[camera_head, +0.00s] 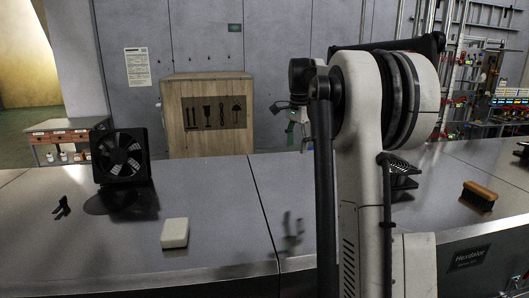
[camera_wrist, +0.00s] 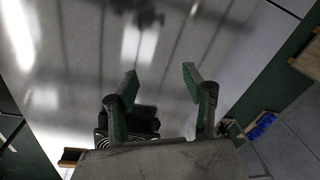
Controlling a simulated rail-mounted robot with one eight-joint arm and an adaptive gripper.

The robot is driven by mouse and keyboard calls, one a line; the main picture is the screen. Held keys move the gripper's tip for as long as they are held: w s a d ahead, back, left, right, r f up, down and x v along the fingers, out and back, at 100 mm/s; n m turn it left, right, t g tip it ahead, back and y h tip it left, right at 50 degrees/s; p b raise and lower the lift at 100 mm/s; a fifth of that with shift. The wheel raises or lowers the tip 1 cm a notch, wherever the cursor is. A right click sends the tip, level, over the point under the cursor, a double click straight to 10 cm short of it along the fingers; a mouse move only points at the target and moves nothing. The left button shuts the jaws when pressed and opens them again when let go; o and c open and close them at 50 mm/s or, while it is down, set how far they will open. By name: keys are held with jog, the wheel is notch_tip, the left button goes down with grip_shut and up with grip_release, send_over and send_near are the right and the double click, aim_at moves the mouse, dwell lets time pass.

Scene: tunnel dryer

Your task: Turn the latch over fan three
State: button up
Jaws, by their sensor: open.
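A black fan (camera_head: 121,157) stands upright on the left part of the grey counter. Another black object, perhaps a fan, (camera_head: 402,180) is partly hidden behind my arm. In the wrist view a black object with a round grille (camera_wrist: 143,124) shows partly behind the fingers. I cannot tell which fan is number three, and I cannot make out a latch. My gripper (camera_head: 297,136) is raised above the counter, left of my arm's large joint. In the wrist view my gripper (camera_wrist: 160,87) is open and empty, its green-padded fingers apart.
On the counter (camera_head: 235,210) lie a white block (camera_head: 175,233), a small black clip-like item (camera_head: 62,207) and a wooden brush (camera_head: 479,195). A wooden crate (camera_head: 207,88) stands behind it. The counter between the white block and my arm is clear except for a shadow.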

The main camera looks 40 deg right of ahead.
jog(key=w+a+f+n+b, duration=0.1)
jog(key=w+a, duration=0.3)
jog(key=a, duration=0.6)
jog(key=shift+a+n+t, duration=0.2)
jog(key=shift+n+t, duration=0.2)
jog(key=shift+n, duration=0.5)
jog(key=shift+w, duration=0.1)
